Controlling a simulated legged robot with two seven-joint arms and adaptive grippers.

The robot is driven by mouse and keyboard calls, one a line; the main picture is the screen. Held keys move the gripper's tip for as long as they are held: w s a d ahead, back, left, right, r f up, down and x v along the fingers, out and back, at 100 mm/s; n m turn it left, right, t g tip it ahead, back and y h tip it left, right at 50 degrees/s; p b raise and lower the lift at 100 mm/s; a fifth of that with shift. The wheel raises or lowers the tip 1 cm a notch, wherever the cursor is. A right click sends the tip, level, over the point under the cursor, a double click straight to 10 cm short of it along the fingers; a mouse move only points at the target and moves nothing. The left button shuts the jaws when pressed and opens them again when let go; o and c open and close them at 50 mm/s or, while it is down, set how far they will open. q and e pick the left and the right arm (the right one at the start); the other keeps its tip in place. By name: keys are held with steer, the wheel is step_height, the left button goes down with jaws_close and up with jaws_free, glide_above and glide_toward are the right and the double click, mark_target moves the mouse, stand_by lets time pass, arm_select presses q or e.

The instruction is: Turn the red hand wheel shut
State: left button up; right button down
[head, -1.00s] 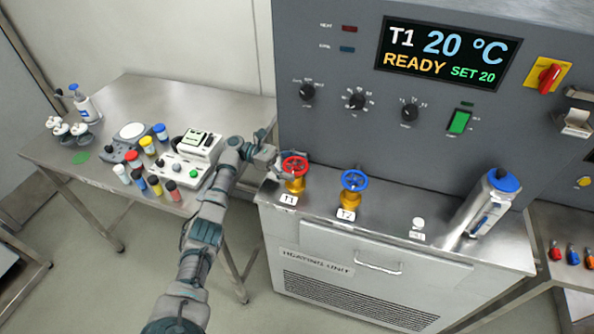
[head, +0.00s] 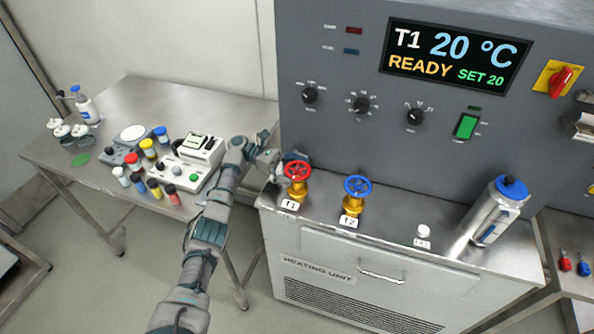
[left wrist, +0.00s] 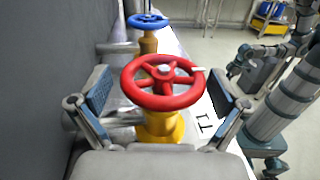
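The red hand wheel (head: 298,169) sits on a yellow valve body marked T1, at the left end of the heating unit's steel top. In the left wrist view the red wheel (left wrist: 162,82) is in the middle, with a small white mark on its rim. My left gripper (head: 284,168) is at the wheel's left side. In the left wrist view my left gripper (left wrist: 160,98) is open, one finger on each side of the wheel, with gaps visible between the fingers and the rim. My right arm appears at the right of that view; its gripper (left wrist: 238,66) is too small to read.
A blue hand wheel (head: 357,187) marked T2 stands to the right of the red one. A silver bottle with a blue cap (head: 499,212) stands farther right. The grey panel (head: 330,135) rises behind the wheels. A side table (head: 195,100) with jars and instruments is at left.

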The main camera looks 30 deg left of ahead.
mark_target(296, 167)
arm_select(q)
step_height(296, 167, up, 10)
steer(key=shift+a+f, duration=0.1)
stand_by(0.5)
stand_by(0.4)
